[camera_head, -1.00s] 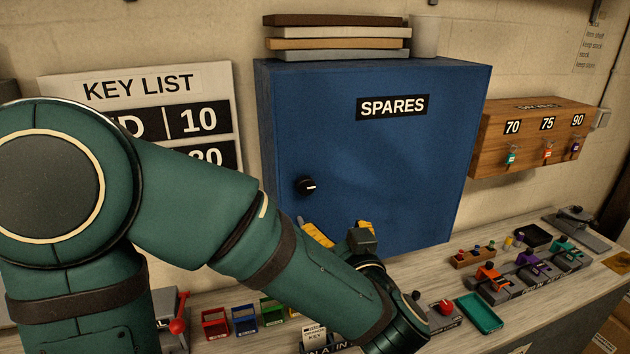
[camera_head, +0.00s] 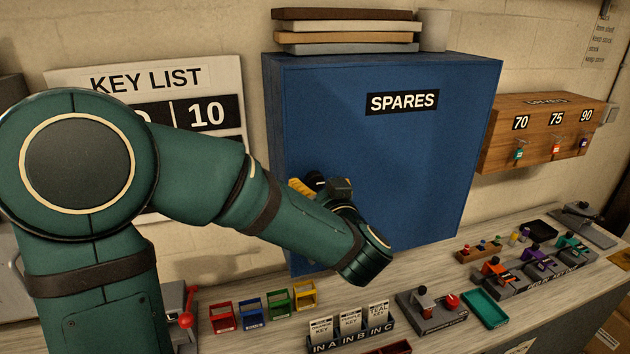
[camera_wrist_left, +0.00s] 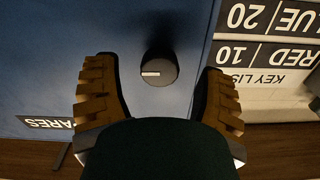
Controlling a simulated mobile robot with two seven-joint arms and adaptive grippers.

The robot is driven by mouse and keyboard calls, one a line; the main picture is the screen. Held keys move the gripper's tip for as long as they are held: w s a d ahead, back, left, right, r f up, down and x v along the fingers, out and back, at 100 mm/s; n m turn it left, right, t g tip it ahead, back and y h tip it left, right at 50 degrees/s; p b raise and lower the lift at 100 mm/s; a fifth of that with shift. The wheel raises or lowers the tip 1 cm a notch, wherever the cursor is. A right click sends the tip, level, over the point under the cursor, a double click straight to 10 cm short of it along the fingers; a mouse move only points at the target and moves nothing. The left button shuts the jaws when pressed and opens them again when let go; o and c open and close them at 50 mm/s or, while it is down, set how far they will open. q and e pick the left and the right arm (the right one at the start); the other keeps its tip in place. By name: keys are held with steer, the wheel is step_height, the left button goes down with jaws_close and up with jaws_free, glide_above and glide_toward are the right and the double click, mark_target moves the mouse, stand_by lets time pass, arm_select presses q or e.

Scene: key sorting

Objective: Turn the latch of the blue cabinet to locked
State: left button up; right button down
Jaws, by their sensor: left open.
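The blue cabinet (camera_head: 400,150) with the SPARES label stands against the wall, its door shut. Its latch is a round black knob (camera_wrist_left: 158,70) with a white pointer mark; the mark points left in the left wrist view, which sees the cabinet upside down. In the head view the knob is mostly or wholly hidden behind my left gripper (camera_head: 305,187). In the left wrist view my left gripper (camera_wrist_left: 160,95) is open, with one yellow-brown ridged finger on each side of the knob and a gap on both sides. My right gripper is not in view.
The key list board (camera_head: 160,75) hangs left of the cabinet. Books (camera_head: 345,30) and a cup (camera_head: 433,30) stand on top of it. The counter below holds coloured trays (camera_head: 265,308), labelled key slots (camera_head: 350,335) and a teal tray (camera_head: 484,309). A wooden key box (camera_head: 545,135) hangs to the right.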

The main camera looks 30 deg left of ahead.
arm_select(q)
steer(key=shift+x, duration=1.15)
steer(key=c, duration=1.2)
